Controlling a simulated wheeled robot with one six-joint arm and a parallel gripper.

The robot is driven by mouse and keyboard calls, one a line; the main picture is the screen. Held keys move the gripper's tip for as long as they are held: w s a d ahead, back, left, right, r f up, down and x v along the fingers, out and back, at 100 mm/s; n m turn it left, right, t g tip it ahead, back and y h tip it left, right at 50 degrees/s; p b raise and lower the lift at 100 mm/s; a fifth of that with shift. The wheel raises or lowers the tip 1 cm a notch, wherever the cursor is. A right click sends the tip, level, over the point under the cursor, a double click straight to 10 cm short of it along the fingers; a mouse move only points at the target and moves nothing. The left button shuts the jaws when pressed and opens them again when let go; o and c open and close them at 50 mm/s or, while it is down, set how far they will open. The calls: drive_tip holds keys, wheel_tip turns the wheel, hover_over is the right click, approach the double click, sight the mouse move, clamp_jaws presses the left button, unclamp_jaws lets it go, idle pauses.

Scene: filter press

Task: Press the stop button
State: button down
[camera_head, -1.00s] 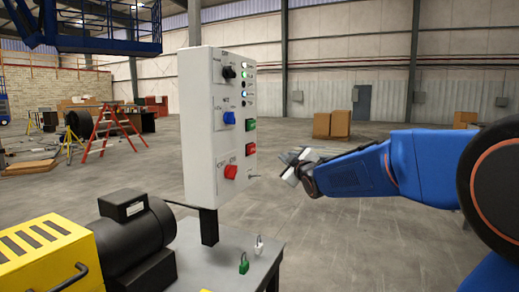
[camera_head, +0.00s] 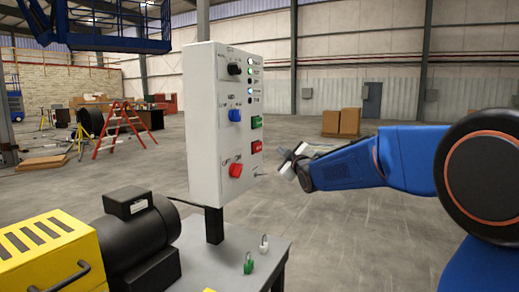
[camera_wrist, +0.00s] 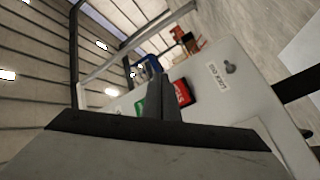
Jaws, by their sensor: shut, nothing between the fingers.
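The red stop button (camera_head: 257,147) is on the right-hand side of the grey control box's (camera_head: 204,130) front, just below a green button (camera_head: 257,122). In the wrist view the stop button (camera_wrist: 184,92) lies just right of my fingertips, and the green button (camera_wrist: 140,107) is partly hidden behind them. My gripper (camera_head: 287,160) is shut and empty, right of the box and near the height of the stop button. A gap shows between them in the head view. I cannot tell the exact distance from the wrist view.
A red rotary switch (camera_head: 236,170), a blue knob (camera_head: 235,115) and a black knob (camera_head: 234,69) are on the same box. A key-like part (camera_head: 259,174) sits below the stop button. Padlocks (camera_head: 249,263) stand on the table below. A black motor (camera_head: 138,236) is at left.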

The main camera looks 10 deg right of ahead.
sight(261, 146)
drive_tip(key=shift+w+a, duration=0.85)
drive_tip(key=shift+a, duration=0.35)
drive_tip(key=shift+w+a, duration=0.85)
drive_tip(key=shift+a, duration=0.3)
drive_tip(key=shift+w+a, duration=0.1)
drive_tip(key=shift+a, duration=0.1)
drive_tip(key=shift+w+a, duration=0.1)
drive_tip(key=shift+a, duration=0.05)
idle(0.4)
drive_tip(key=shift+w+a, duration=0.4)
drive_tip(key=shift+a, duration=0.1)
idle(1.1)
drive_tip(key=shift+s+d, duration=0.65)
drive_tip(key=shift+d, duration=0.15)
drive_tip(key=shift+d, duration=0.1)
drive_tip(key=shift+s+d, duration=0.75)
drive_tip(key=shift+d, duration=0.25)
drive_tip(key=shift+s+d, duration=0.7)
drive_tip(key=shift+d, duration=0.25)
